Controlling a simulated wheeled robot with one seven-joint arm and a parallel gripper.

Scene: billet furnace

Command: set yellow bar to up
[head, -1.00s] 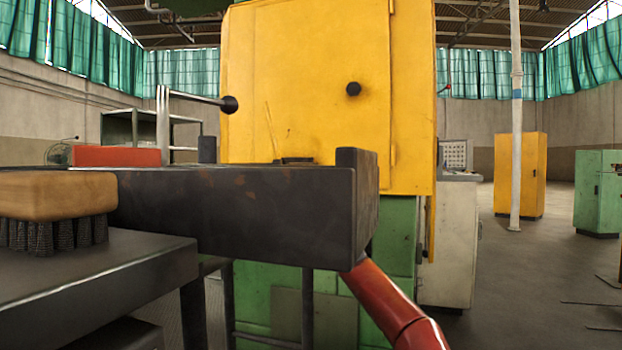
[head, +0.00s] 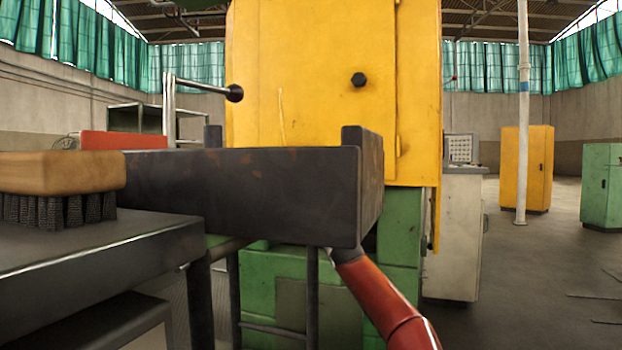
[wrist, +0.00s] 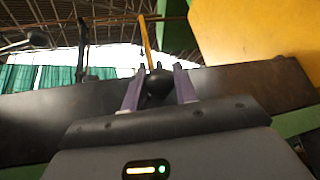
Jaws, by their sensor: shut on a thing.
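The yellow bar (wrist: 146,42) shows in the wrist view as a thin rod, standing nearly upright in the picture with a slight lean. A dark round knob (wrist: 157,82) is at its lower end. My gripper (wrist: 159,88) has its two purple-grey fingers closed on this knob, one on each side. Only my red arm shows below the trough.
The trough's dark side also spans the wrist view (wrist: 50,118), close to my gripper. A black-knobbed lever (head: 205,88) stands behind it. A yellow machine cabinet (head: 300,80) rises behind. A wooden brush (head: 62,172) lies on the dark table (head: 90,255) at left. Open floor lies right.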

